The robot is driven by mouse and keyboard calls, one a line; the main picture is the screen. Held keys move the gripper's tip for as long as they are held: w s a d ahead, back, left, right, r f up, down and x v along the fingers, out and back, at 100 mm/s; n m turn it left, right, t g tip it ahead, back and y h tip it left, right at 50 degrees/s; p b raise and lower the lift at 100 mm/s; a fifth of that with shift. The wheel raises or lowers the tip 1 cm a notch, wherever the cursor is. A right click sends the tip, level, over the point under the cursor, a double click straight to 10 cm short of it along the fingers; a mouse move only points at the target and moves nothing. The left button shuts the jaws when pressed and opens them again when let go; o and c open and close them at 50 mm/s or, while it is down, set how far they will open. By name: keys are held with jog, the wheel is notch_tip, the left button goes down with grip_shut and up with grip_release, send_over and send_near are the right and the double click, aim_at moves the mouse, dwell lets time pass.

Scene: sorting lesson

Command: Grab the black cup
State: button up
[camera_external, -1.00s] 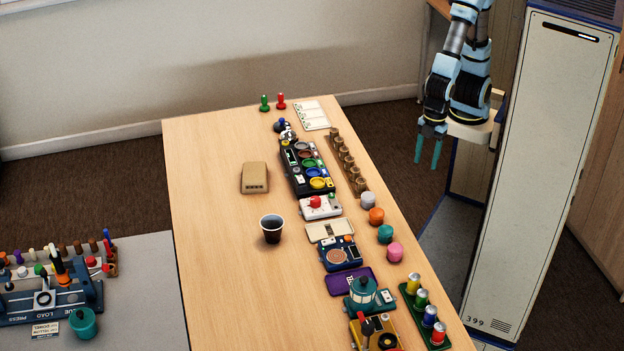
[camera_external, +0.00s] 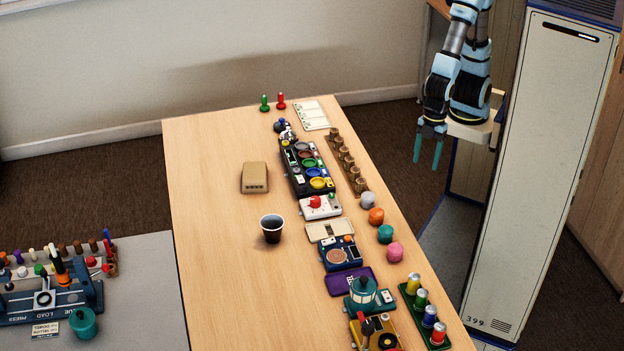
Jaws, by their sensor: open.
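The black cup (camera_external: 271,230) stands upright on the wooden table, left of the row of devices, with a pale rim and a dark inside. My gripper (camera_external: 428,152) hangs beyond the table's right edge, its two teal fingers pointing down and apart. It is open and empty, well to the upper right of the cup and not touching anything.
A tan box (camera_external: 255,177) lies behind the cup on the table (camera_external: 210,280). To the cup's right runs a row of devices, including a black tray of coloured dishes (camera_external: 291,172) and a purple case (camera_external: 349,282). Coloured knobs (camera_external: 376,216) line the right side. The table's left part is clear.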

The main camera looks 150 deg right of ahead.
jog(key=o, duration=0.5)
jog(key=m+b, duration=0.2)
jog(key=m, duration=0.4)
send_near(271, 230)
notch_tip(271, 230, down, 3)
jog(key=s, duration=0.2)
jog(key=shift+h, duration=0.3)
jog(key=shift+w+d+f+p, duration=0.15)
jog(key=shift+d+f+p, duration=0.3)
jog(key=shift+f, duration=1.2)
jog(key=shift+w+d+f+p, duration=0.15)
jog(key=shift+f+p, duration=0.4)
jog(key=shift+f, duration=1.15)
jog(key=shift+w+d+f+p, duration=0.1)
jog(key=shift+d+f+p, duration=0.35)
jog(key=shift+f, duration=1.2)
